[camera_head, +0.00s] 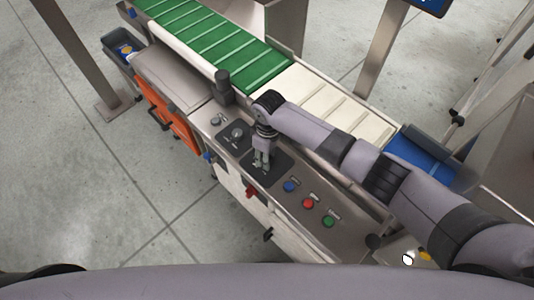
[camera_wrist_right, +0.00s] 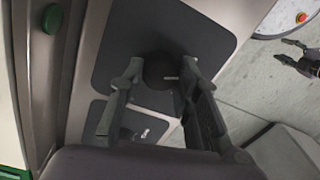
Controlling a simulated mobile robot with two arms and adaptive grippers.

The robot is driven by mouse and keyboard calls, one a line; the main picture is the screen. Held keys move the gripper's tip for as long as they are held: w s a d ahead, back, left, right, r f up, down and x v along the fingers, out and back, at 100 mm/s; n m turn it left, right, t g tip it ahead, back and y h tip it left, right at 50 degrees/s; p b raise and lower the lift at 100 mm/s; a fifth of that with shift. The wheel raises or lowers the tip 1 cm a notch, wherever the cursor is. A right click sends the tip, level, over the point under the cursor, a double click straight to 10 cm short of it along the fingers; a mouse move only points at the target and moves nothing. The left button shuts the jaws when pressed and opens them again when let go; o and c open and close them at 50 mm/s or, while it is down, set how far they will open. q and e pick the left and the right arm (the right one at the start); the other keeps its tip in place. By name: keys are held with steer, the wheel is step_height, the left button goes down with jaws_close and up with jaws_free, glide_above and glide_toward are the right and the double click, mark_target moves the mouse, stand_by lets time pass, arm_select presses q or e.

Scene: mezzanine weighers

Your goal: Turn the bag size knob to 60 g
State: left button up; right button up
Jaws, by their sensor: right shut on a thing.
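My right gripper (camera_head: 262,166) points down at a dark square plate (camera_head: 285,164) on the steel control panel (camera_head: 268,200). In the right wrist view its two fingers (camera_wrist_right: 161,72) are shut on a round dark knob (camera_wrist_right: 158,66), one on each side. A short pale mark shows on the knob. I take this for the bag size knob; its scale cannot be read. A second dark plate with another knob (camera_head: 237,132) lies beside it. A dark gripper, seemingly my left one (camera_wrist_right: 286,51), shows over the floor at the right wrist view's edge, its fingers apart.
Blue (camera_head: 290,187), red (camera_head: 308,203) and green (camera_head: 328,222) buttons line the panel. A dark post (camera_head: 223,85) stands at its far end. The conveyor with green (camera_head: 215,40) and cream (camera_head: 320,95) belts runs behind. Open floor lies at left.

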steer(key=shift+n, duration=0.5)
steer(key=o, duration=1.2)
steer(key=shift+r, duration=0.1)
steer(key=r, duration=1.1)
steer(key=shift+w+d+r, duration=0.1)
steer(key=shift+w+r, duration=0.15)
steer(key=shift+r, duration=0.15)
